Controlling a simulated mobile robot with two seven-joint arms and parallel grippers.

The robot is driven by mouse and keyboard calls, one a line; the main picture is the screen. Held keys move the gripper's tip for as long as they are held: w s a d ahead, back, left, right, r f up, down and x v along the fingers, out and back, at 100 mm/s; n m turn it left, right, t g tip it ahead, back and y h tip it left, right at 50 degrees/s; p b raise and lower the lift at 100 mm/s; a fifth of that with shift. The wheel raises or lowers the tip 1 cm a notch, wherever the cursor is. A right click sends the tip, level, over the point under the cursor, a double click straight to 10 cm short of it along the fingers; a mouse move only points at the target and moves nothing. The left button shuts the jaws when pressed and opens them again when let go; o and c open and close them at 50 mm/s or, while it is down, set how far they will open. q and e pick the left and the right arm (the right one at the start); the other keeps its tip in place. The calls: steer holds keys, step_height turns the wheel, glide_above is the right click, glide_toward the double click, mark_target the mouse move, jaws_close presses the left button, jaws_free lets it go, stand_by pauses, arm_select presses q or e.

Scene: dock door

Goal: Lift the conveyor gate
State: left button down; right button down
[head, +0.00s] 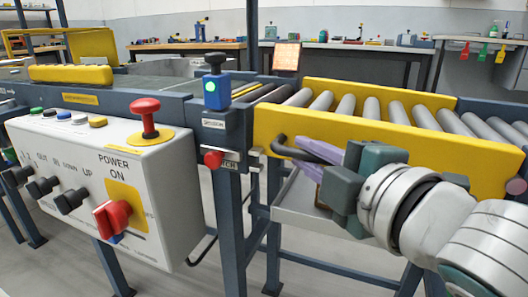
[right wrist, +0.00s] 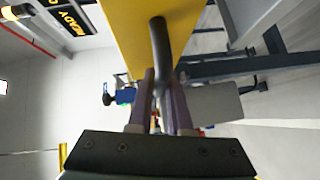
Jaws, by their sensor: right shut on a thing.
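The conveyor gate (head: 390,149) is a roller section with yellow side panels, at the right of the head view. It appears down, roughly in line with the conveyor. A dark bent handle (head: 281,146) is on its near yellow panel. My right gripper (head: 300,157) has its purple fingers shut on this handle. In the right wrist view the handle (right wrist: 158,35) runs down between the fingers (right wrist: 163,82), with the yellow panel (right wrist: 190,25) behind it. A red latch knob (head: 213,159) is on the post left of the gate. My left gripper is not in view.
A white control box (head: 95,180) with a red mushroom button (head: 145,108) and a red power knob (head: 112,217) stands at the left. A blue switch with a green light (head: 211,92) sits above the latch. Workbenches (head: 345,45) stand at the back.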

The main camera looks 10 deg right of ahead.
steer(key=shift+r, duration=0.5)
steer(key=s+d+r+m+t+h+p, duration=0.1)
steer(key=s+d+r+m+t, duration=0.2)
steer(key=r, duration=0.4)
steer(key=s+d+r+m+t+h+p, duration=0.2)
steer(key=s+d+r+m+t, duration=0.1)
steer(key=d+r+m, duration=0.2)
steer(key=s+d+r+m+t+h+p, duration=0.2)
steer(key=d+r+m, duration=0.3)
steer(key=r, duration=0.3)
steer(key=shift+s+r+m+t, duration=0.3)
steer(key=shift+s+m+t, duration=0.2)
steer(key=shift+t, duration=0.1)
steer(key=shift+d, duration=0.1)
steer(key=c, duration=0.8)
jaws_free()
steer(key=shift+c, duration=0.2)
